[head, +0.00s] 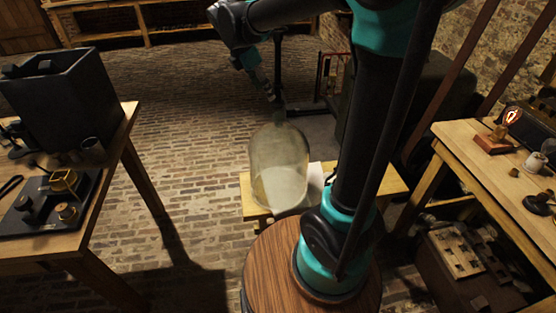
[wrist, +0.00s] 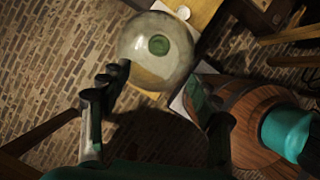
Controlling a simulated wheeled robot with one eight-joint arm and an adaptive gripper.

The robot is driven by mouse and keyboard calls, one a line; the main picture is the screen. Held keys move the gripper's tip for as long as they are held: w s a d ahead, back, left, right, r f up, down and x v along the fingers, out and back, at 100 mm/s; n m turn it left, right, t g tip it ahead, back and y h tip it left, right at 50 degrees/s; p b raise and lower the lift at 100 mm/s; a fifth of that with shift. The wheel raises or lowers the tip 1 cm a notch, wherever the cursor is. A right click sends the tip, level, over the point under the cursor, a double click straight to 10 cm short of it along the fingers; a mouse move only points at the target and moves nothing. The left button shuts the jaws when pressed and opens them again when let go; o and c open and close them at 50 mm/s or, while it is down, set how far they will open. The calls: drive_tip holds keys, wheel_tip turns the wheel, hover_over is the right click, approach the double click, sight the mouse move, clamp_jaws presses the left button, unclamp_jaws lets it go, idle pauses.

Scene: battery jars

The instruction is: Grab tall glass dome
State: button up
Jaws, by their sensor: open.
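The tall glass dome (head: 280,170) stands upright on a low wooden bench (head: 250,196) just beyond my base in the head view. It is clear, with a greenish knob on top. In the wrist view the dome (wrist: 140,52) is seen from above, its round green knob near its middle. My gripper (head: 270,93) is above the dome in the head view. In the wrist view my gripper (wrist: 158,105) is open, its fingers wide apart with nothing between them. The dome lies beyond the fingertips, towards the top of that picture. Touch with the dome cannot be made out.
A table on the left holds a dark open box (head: 65,100) and a black tray (head: 45,222) with small brass parts. Brick floor (head: 180,130) lies open between the left table and the bench.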

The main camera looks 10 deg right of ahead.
sight(276, 114)
drive_tip(key=x, duration=1.5)
drive_tip(key=shift+w+d+f, duration=0.1)
drive_tip(key=shift+f, duration=0.1)
clamp_jaws()
drive_tip(key=shift+r, duration=0.1)
